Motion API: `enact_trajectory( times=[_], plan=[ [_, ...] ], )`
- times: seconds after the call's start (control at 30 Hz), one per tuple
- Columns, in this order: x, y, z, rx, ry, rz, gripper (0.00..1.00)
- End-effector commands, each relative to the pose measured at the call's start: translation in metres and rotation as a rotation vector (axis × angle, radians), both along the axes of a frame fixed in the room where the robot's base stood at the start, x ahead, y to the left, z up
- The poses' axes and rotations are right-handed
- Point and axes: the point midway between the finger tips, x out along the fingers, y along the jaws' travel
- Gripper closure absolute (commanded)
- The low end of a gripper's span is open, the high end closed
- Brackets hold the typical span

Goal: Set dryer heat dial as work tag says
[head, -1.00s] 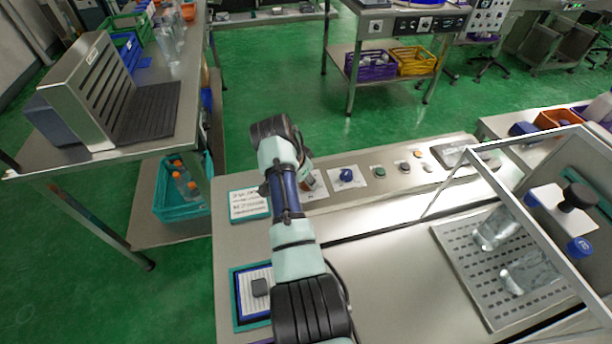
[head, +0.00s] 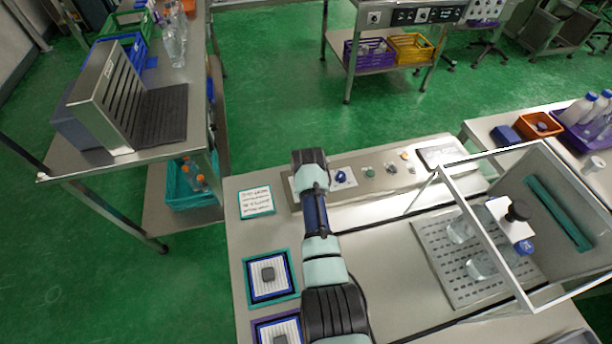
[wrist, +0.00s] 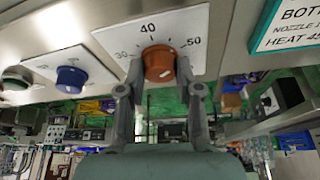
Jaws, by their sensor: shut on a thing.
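The heat dial (wrist: 158,63) is an orange-brown round knob on a white plate marked 30, 40 and 50 in the wrist view. My gripper (wrist: 160,90) has a finger on each side of the knob and is shut on it. A small pale mark shows on the knob's face; I cannot tell which value the knob points to. The work tag (wrist: 287,32), white with a teal border, is cut off at the right and reads "HEAT 45" or the start of it. The tag lies flat in the head view (head: 257,201), where my arm hides the dial and fingers.
A blue knob (wrist: 71,76) on its own plate and a green button (wrist: 16,79) sit left of the dial. In the head view, a clear-sided chamber (head: 535,215) stands right on the bench.

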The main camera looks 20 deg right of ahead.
Motion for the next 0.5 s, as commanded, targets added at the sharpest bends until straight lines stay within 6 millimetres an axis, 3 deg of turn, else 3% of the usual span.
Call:
enact_trajectory(
  times=[0.5],
  plan=[
    [0.0002,-0.0015,0.0006,-0.001,-0.001,0.268,1.0]
  ],
)
